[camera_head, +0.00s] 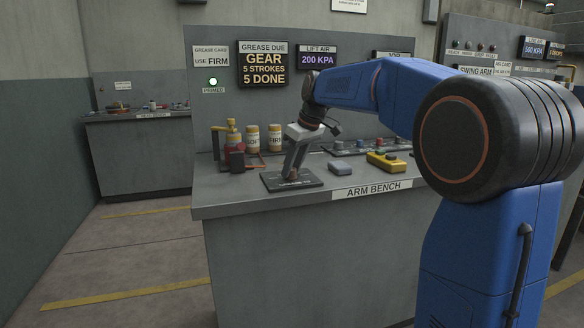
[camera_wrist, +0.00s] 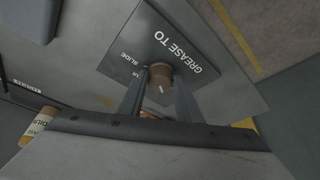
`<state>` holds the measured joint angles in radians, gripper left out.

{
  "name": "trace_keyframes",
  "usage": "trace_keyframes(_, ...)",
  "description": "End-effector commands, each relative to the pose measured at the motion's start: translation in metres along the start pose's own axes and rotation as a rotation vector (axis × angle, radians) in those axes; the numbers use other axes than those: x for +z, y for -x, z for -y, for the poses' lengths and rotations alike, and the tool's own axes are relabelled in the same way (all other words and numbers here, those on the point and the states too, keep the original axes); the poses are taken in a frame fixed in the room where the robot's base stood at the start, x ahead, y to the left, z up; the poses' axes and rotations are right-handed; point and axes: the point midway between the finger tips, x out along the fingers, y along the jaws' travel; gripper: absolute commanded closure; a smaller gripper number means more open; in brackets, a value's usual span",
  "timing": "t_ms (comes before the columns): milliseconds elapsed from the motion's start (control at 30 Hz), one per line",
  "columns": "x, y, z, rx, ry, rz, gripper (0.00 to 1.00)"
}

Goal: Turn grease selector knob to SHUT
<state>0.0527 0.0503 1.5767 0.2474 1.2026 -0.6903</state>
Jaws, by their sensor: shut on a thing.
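The grease selector knob (camera_wrist: 160,74) is a small copper-brown knob with a white pointer mark, on a dark plate (camera_wrist: 225,88) lettered "GREASE TO". "SLIDE" is readable beside the knob; another label is partly hidden by a finger, and I cannot read SHUT. In the wrist view the mark points toward the bottom of the picture. My gripper (camera_wrist: 161,78) is shut on the knob, one finger on each side. In the head view, my gripper (camera_head: 292,172) reaches down to the plate (camera_head: 312,181) on the bench, and the knob is mostly hidden.
The arm bench (camera_head: 240,205) carries yellow-capped canisters (camera_head: 275,138) and a red-and-yellow device (camera_head: 233,137) behind the plate. A yellow control box (camera_head: 386,162) lies to the right. A display (camera_head: 262,64) reads "GEAR, 5 STROKES, 5 DONE". A green lamp (camera_head: 213,82) is lit above "PRIMED".

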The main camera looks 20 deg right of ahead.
Motion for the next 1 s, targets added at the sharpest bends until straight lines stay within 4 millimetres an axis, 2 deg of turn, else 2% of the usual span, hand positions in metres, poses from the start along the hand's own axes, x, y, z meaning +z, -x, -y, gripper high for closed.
trace_keyframes(400,0.0002,-0.0002,-0.0018,-0.073,0.174,0.002,0.91)
trace_keyframes(967,0.0004,-0.0004,-0.0019,-0.083,0.200,0.002,0.91)
trace_keyframes(1000,0.0004,-0.0005,-0.0019,-0.083,0.200,0.002,0.62)
